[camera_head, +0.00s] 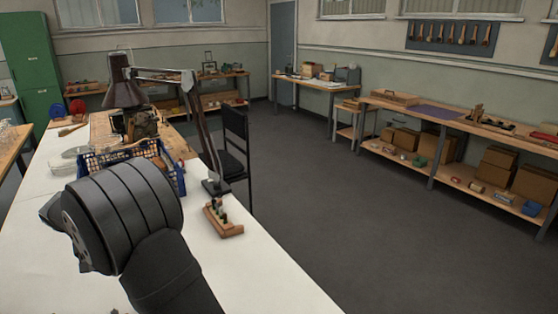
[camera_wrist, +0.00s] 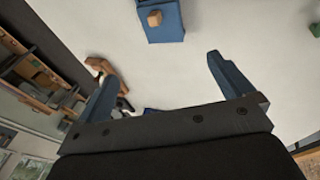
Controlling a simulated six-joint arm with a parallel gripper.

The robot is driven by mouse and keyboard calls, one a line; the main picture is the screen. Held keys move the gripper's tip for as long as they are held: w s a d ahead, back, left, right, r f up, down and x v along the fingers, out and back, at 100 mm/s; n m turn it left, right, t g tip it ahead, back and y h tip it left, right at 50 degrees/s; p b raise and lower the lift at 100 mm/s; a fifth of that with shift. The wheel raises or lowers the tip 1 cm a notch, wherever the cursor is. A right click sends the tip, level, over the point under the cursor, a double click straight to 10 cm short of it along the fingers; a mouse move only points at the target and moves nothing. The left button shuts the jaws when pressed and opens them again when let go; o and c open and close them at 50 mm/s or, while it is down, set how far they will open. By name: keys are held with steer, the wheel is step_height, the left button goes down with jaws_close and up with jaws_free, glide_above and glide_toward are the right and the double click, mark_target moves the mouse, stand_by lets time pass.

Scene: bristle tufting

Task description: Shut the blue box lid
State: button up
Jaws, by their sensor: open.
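A blue box-like object (camera_wrist: 172,32) lies on the white table at the top of the wrist view, partly cut off by the frame edge. A small wooden block or knob (camera_wrist: 155,18) sits on its blue surface. I cannot tell whether this is the box or its lid, or how far the lid is open. My gripper (camera_wrist: 161,64) is open and empty, its two blue-grey fingers spread apart below the blue object and not touching it. In the head view my arm covers part of the table, and I cannot make out this object there.
A wooden rack (camera_head: 229,230) with upright pegs stands near the table's right edge. A blue crate (camera_head: 179,181) and a desk lamp (camera_head: 126,88) stand behind my arm. A green block (camera_wrist: 287,58) is at the right of the wrist view. The white tabletop (camera_head: 30,235) has clear room.

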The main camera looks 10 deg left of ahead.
steer(key=c, duration=1.1)
steer(key=shift+w+d+f, duration=0.1)
steer(key=shift+w+f, duration=0.2)
steer(key=c, duration=0.3)
steer(key=w+f+y, duration=0.1)
steer(key=w, duration=0.1)
steer(key=w+d+f+g+y, duration=0.1)
steer(key=w, duration=0.1)
steer(key=w+f+y, duration=0.1)
steer(key=w+f, duration=0.1)
steer(key=shift+w+d+g+y, duration=0.25)
steer(key=shift+d+g+y, duration=0.05)
steer(key=shift+d+y, duration=0.1)
jaws_close()
steer(key=x, duration=1)
steer(key=shift+s+d+r, duration=0.1)
steer(key=shift+s+d, duration=1.2)
steer(key=shift+s, duration=0.1)
steer(key=shift+s+d, duration=0.1)
steer(key=s+d, duration=0.6)
steer(key=shift+s+d, duration=0.4)
steer(key=shift+d, duration=0.1)
